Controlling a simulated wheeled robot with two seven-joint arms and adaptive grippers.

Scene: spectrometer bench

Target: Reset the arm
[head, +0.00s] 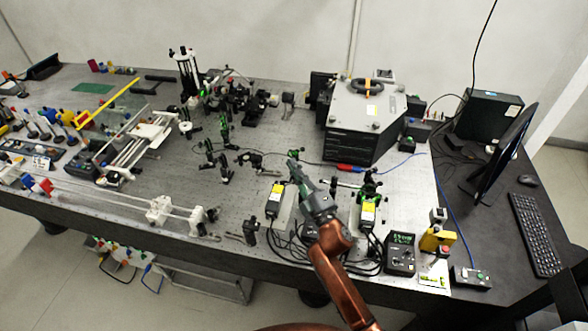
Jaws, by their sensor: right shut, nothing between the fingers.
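My right arm comes in from the bottom centre of the head view, copper-coloured with a grey wrist. My right gripper (294,167) reaches over the front middle of the grey optical bench (190,170). Its fingers are shut with nothing between them. It appears to be above the bench between two boxes with yellow labels, the left one (274,198) and the right one (367,214). Whether it touches anything below is hard to tell. My left gripper is not in view.
A large grey and black instrument (365,122) stands behind and right of the gripper. Small optic mounts (222,150) stand to its left. Black cables lie below my wrist. A control box with a green display (401,252) and a yellow device (437,240) sit at the front right. A monitor (503,150) is far right.

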